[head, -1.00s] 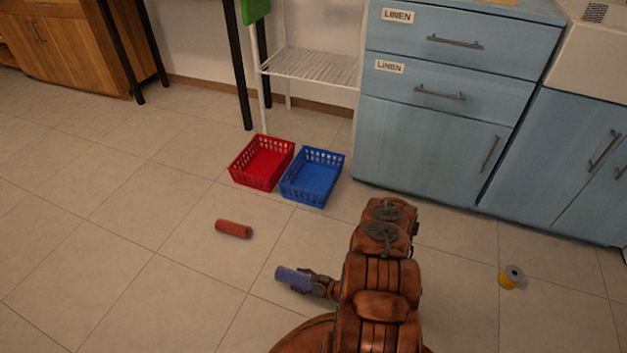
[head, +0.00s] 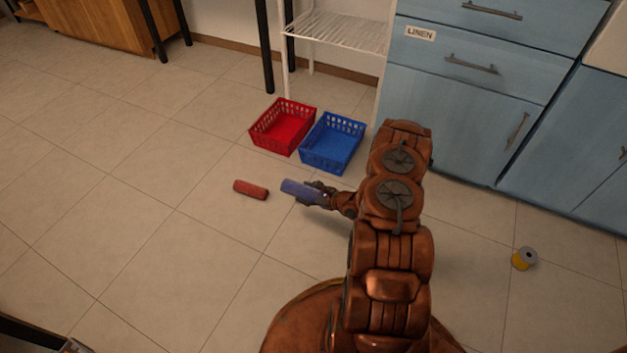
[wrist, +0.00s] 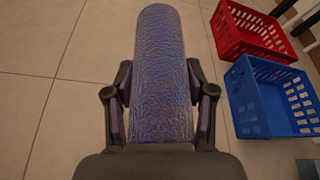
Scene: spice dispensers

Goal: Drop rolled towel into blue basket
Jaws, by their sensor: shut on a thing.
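A blue rolled towel (head: 300,190) is held in my gripper (head: 318,195), which is shut on it. In the wrist view the towel (wrist: 161,70) sits lengthwise between the two fingers of my gripper (wrist: 160,95), its far end sticking out past them. The blue basket (head: 333,143) stands on the floor beyond the towel, in front of the white rack. It looks empty. In the wrist view the blue basket (wrist: 272,98) is to the right of the towel, apart from it.
A red basket (head: 283,126) stands just left of the blue one. A red roll (head: 251,190) lies on the floor left of my gripper. A yellow spool (head: 524,258) is at the right. Blue cabinets (head: 460,120) and a white rack (head: 335,32) stand behind. Floor at left is clear.

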